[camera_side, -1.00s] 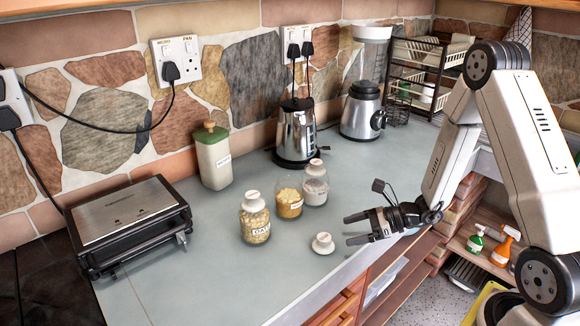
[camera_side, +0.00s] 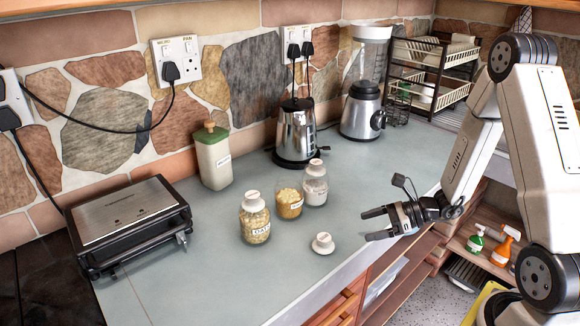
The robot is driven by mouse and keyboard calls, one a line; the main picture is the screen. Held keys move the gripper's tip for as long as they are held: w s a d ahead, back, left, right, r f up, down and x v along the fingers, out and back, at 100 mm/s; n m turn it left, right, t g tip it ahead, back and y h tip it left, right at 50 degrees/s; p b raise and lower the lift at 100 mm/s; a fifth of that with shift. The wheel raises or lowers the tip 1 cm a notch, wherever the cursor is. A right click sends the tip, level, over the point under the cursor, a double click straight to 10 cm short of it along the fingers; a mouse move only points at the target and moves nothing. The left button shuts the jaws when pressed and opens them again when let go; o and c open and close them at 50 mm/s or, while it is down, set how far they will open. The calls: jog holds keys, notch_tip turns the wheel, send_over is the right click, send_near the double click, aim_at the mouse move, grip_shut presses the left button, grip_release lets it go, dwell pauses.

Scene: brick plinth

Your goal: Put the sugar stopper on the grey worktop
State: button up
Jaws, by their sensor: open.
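A white stopper (camera_side: 323,243) lies on the grey worktop (camera_side: 240,285) near its front edge, with nothing gripping it. Its lettering is too small to read. A jar with white contents (camera_side: 315,190) has a pale stopper (camera_side: 316,167) in its mouth. A jar with yellow contents (camera_side: 289,203) stands open beside it. An oats jar (camera_side: 255,223) wears its own stopper (camera_side: 254,202). My gripper (camera_side: 366,225) is open and empty, over the worktop's front edge, right of the loose stopper and apart from it.
A steel kettle (camera_side: 296,132), a blender (camera_side: 363,105) and a green-lidded canister (camera_side: 213,158) stand along the stone wall. A black and silver grill (camera_side: 128,222) sits at the left.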

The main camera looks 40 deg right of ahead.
jog(key=shift+a, duration=0.1)
jog(key=s+a+n+g+h, duration=0.3)
jog(key=s+a+n+g, duration=0.6)
jog(key=n, duration=0.5)
jog(key=w+d+r+n+t+h, duration=0.1)
jog(key=r+n+h, duration=0.4)
jog(key=n, duration=0.8)
jog(key=shift+w+d+r+t+h, duration=0.2)
jog(key=shift+w+t+h, duration=0.45)
jog(key=shift+w, duration=0.5)
